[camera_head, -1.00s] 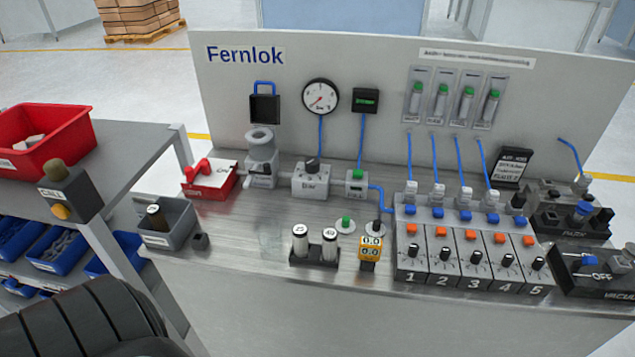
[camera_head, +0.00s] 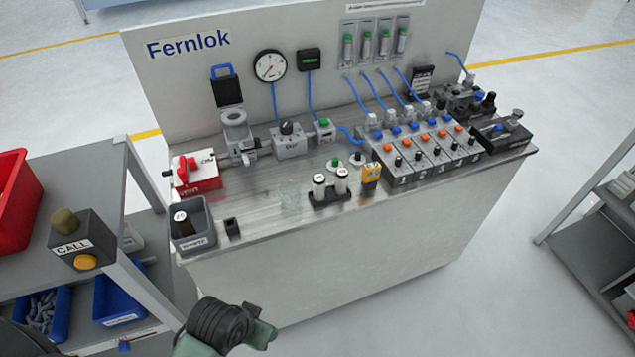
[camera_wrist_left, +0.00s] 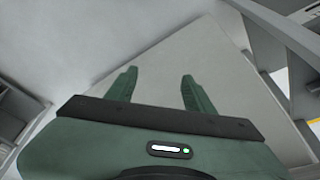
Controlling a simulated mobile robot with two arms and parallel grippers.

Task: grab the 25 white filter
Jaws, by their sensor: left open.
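Two white filters stand side by side in a black holder (camera_head: 330,200) on the bench. The left one (camera_head: 319,188) carried a number that looked like 25 in the earlier head view; the right one (camera_head: 341,182) has a different number, too small to read surely. My left gripper (camera_wrist_left: 160,76) is open and empty in the left wrist view, its two green fingers apart in front of a plain pale panel. In the head view my green left gripper (camera_head: 262,334) is low in front of the bench, well below the filters. My right gripper is out of view.
A grey bin (camera_head: 190,238) with a dark, white-topped cylinder (camera_head: 181,222) stands at the bench's left end. A small black block (camera_head: 232,227) sits beside it. A call-button box (camera_head: 80,240) is at left.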

